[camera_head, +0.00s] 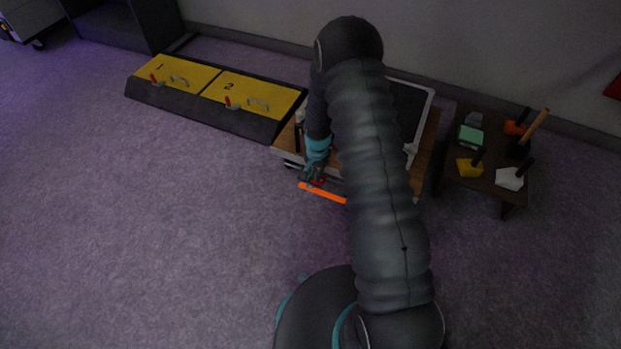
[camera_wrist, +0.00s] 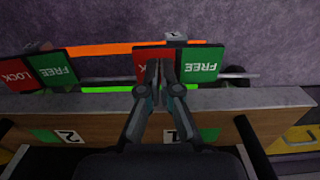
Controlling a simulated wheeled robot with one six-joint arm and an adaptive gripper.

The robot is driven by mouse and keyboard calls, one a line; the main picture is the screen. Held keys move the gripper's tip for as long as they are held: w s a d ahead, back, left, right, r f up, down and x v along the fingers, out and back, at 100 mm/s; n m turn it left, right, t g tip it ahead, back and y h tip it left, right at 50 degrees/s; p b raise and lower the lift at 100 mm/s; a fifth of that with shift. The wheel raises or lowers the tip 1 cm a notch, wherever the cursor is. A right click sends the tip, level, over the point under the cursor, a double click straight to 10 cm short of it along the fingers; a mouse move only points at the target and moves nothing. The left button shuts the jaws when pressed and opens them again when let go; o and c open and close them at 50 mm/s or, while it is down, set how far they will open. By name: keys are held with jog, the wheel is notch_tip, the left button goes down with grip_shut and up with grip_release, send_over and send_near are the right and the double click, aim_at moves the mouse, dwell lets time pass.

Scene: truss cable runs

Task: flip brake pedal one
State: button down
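Brake pedal one (camera_wrist: 205,65) is in the upper middle of the wrist view, above the label 1 (camera_wrist: 172,135). It has a red LOCK half on the left and a green FREE half on the right. My gripper (camera_wrist: 159,66) has its two fingers close together, looking shut with nothing seen between them. The fingertips overlap the inner edges of the red and green halves; contact cannot be told. They hide part of the LOCK word. In the head view my gripper (camera_head: 312,178) is low at the cart's front edge, by an orange bar (camera_head: 322,192).
A second LOCK/FREE pedal (camera_wrist: 48,68) lies to the left, above label 2 (camera_wrist: 69,136). A wooden cart (camera_head: 430,135) is partly hidden by my arm. Yellow numbered hatches (camera_head: 240,92) lie left; a dark tool table (camera_head: 490,185) stands right. The front floor is clear.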

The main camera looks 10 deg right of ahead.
jog(key=shift+f, duration=0.15)
jog(key=shift+r+p, duration=1.8)
jog(key=shift+r, duration=1.75)
jog(key=shift+s+n, duration=0.3)
jog(key=shift+n, duration=0.1)
jog(key=s+n+g, duration=0.2)
jog(key=s, duration=0.3)
jog(key=s+r+n+t, duration=0.1)
jog(key=s+r+t, duration=0.1)
jog(key=s+r, duration=0.6)
jog(key=s+r+n+t+p, duration=0.1)
jog(key=s+r, duration=0.7)
jog(key=r, duration=1.3)
jog(key=s+r+n+t, duration=0.2)
jog(key=s+r+t, duration=0.2)
jog(key=s+r, duration=0.5)
notch_tip(320, 180, up, 6)
jog(key=shift+f+t+p, duration=0.2)
jog(key=shift+t+p, duration=0.1)
jog(key=shift+p, duration=0.1)
